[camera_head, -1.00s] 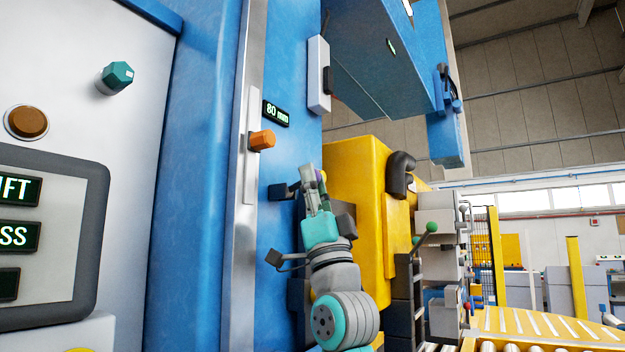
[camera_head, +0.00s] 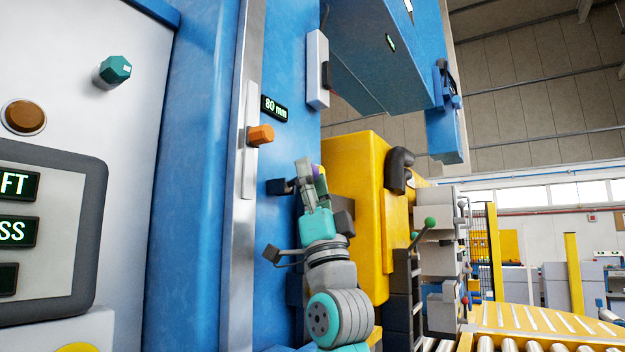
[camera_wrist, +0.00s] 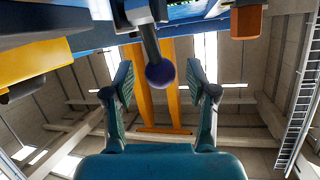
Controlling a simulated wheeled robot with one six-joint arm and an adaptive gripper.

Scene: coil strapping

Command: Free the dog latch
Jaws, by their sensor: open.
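A lever with a purple ball knob (camera_wrist: 160,74) on a dark rod shows in the wrist view; it may be the dog latch, but no label shows this. My gripper (camera_head: 312,176) is open, with one teal-padded finger on each side of the knob and visible gaps between. Neither finger appears to touch it. In the head view the purple knob (camera_head: 317,169) is small and partly hidden behind my fingers, close to the blue machine column (camera_head: 285,220).
An orange knob (camera_head: 261,135) sits on the column's metal rail, below an "80 mm" display (camera_head: 274,109). A dark bracket (camera_head: 272,253) projects beside my wrist. A yellow housing (camera_head: 355,215) stands close on the right. A blue beam (camera_head: 375,50) overhangs above.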

